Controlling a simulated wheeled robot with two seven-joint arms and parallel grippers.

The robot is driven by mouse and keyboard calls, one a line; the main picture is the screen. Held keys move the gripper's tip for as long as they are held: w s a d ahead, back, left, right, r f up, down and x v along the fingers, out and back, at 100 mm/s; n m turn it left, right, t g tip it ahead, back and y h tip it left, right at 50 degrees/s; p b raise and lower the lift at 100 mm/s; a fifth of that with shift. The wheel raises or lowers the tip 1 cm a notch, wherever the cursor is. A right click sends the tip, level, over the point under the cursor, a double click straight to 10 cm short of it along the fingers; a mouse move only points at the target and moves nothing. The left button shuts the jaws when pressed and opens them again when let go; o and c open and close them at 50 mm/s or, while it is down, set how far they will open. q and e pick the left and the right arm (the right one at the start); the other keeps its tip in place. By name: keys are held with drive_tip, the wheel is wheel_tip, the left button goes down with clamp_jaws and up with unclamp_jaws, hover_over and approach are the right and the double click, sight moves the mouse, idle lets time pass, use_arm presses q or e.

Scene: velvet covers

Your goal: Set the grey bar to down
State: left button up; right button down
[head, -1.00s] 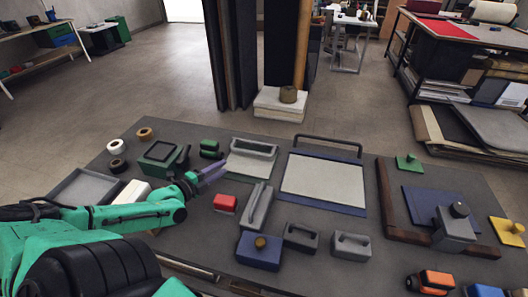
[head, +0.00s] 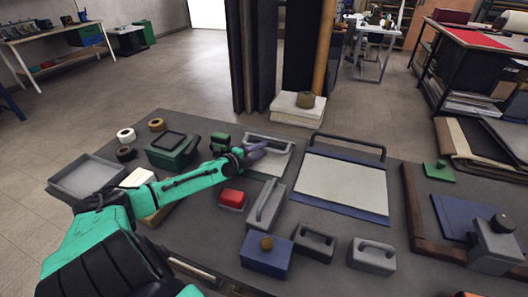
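A grey frame-like piece with a bar along its far edge (head: 277,140) lies on the table, left of the pale board. A dark grey U-shaped bar (head: 345,139) stands raised at the far edge of the blue-bordered board (head: 342,183). I cannot tell for certain which is the task's grey bar. My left gripper (head: 260,151) reaches in from the left, its purple-grey fingers over the left end of the frame-like piece. Touching or apart cannot be told, nor whether the fingers are open. My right gripper is not in view.
A long grey handled block (head: 265,205) and a red block (head: 232,199) lie near my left forearm. A blue box with a brass knob (head: 265,257) and two grey handled blocks stand at the front. Tape rolls and a grey tray (head: 88,178) are at left.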

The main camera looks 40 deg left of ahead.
use_arm(q)
drive_tip(key=shift+w+d+f, duration=0.15)
drive_tip(key=shift+w, duration=0.8)
drive_tip(key=shift+s, duration=0.1)
clamp_jaws()
idle(0.6)
